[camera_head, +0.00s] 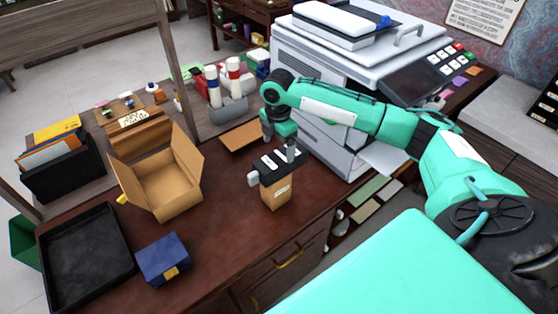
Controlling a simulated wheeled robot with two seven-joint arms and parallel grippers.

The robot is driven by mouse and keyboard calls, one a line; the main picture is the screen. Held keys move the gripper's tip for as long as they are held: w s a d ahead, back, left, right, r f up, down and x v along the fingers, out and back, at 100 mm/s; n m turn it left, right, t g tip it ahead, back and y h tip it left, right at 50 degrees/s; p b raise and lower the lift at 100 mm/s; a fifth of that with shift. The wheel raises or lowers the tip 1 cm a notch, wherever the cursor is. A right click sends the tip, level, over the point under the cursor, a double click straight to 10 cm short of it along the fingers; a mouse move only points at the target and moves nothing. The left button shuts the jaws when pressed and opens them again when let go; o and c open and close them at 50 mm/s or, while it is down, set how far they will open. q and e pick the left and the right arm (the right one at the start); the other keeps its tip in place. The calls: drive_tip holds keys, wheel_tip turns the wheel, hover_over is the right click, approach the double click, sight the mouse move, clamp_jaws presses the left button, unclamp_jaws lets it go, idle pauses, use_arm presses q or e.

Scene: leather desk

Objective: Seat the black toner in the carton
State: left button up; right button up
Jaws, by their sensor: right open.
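The open cardboard carton (170,188) stands on the desk left of centre with its flaps spread, and its visible inside looks empty. A small brown box (276,192) with a pale label stands upright near the desk's front edge. My right gripper (272,166) is open above it, with a finger at either side of its top. The gripper's black body hides the box's top, and contact is unclear. I cannot tell for sure which item is the black toner. Two white bottles (213,88) with coloured bands stand in a grey holder behind. My left gripper is out of view.
A black tray (84,250) and a blue box (163,258) lie at the front left. A black file holder (68,172) stands behind them. A large printer (340,60) stands at the back right, close to my right arm. Desk between carton and brown box is clear.

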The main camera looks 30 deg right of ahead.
sight(279, 156)
drive_tip(key=shift+f, duration=0.6)
wheel_tip(279, 156, down, 4)
drive_tip(key=shift+s+d+f+p, duration=0.1)
drive_tip(key=shift+d+p, duration=0.05)
drive_tip(key=shift+p, duration=1.1)
drive_tip(key=shift+f, duration=0.45)
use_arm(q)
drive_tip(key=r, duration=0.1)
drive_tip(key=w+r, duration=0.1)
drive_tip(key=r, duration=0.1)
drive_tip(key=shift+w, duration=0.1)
use_arm(e)
drive_tip(key=c, duration=1.4)
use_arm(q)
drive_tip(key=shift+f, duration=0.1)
